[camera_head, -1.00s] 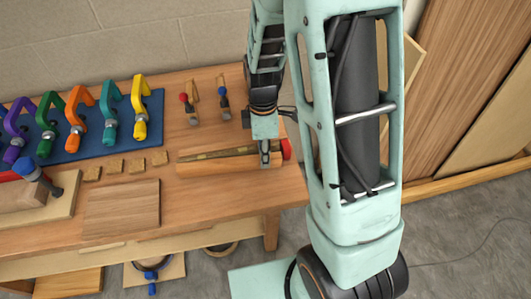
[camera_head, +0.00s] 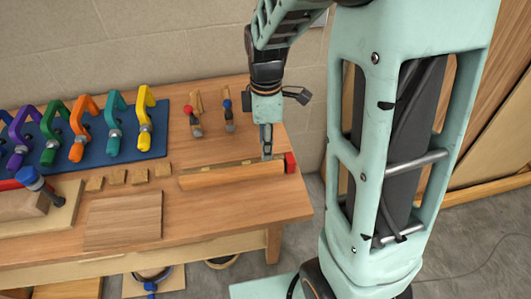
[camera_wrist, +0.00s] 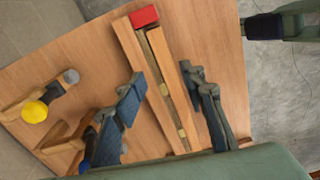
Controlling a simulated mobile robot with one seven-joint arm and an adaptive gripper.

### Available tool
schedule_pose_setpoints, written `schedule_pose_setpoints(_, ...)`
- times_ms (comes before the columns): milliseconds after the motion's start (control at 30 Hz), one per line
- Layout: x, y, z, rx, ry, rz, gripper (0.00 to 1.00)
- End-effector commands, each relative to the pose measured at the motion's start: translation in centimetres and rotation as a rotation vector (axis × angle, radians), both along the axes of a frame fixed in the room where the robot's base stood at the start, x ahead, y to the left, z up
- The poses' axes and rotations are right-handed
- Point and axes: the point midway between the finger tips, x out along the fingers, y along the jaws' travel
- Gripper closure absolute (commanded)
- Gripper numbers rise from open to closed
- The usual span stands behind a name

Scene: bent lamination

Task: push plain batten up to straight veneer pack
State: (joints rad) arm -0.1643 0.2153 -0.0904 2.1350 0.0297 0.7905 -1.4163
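A long plain wooden batten (camera_head: 232,176) lies along the table's front right part. Behind it runs a thin darker veneer pack (camera_head: 215,166) with small pale patches, with a red block (camera_head: 291,162) at its right end. In the wrist view the pack (camera_wrist: 152,66) lies between two wooden strips, the right one being the front batten (camera_wrist: 178,95); the red block (camera_wrist: 144,16) is at the far end. My gripper (camera_head: 267,152) is above the right part of the pack. In the wrist view my gripper (camera_wrist: 164,88) is open, one finger on each side of the strips. Contact is unclear.
A blue board (camera_head: 60,155) with several coloured clamps stands at the back left. Several small wooden blocks (camera_head: 117,177) and a flat wooden board (camera_head: 124,217) are to the left. The table's right edge is close to the red block.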

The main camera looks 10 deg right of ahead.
Motion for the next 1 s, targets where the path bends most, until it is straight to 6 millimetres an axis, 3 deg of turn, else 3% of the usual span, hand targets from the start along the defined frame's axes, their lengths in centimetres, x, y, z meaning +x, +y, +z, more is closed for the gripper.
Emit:
schedule_pose_setpoints(100,0.0,0.0,2.0,0.001,-0.001,-0.001,0.63)
schedule_pose_setpoints(233,-0.2,0.0,3.2,0.001,0.003,-0.001,0.63)
schedule_pose_setpoints(867,-0.3,0.1,3.7,0.003,0.007,-0.004,0.63)
schedule_pose_setpoints(1000,-0.8,0.8,4.7,0.059,0.015,-0.093,0.63)
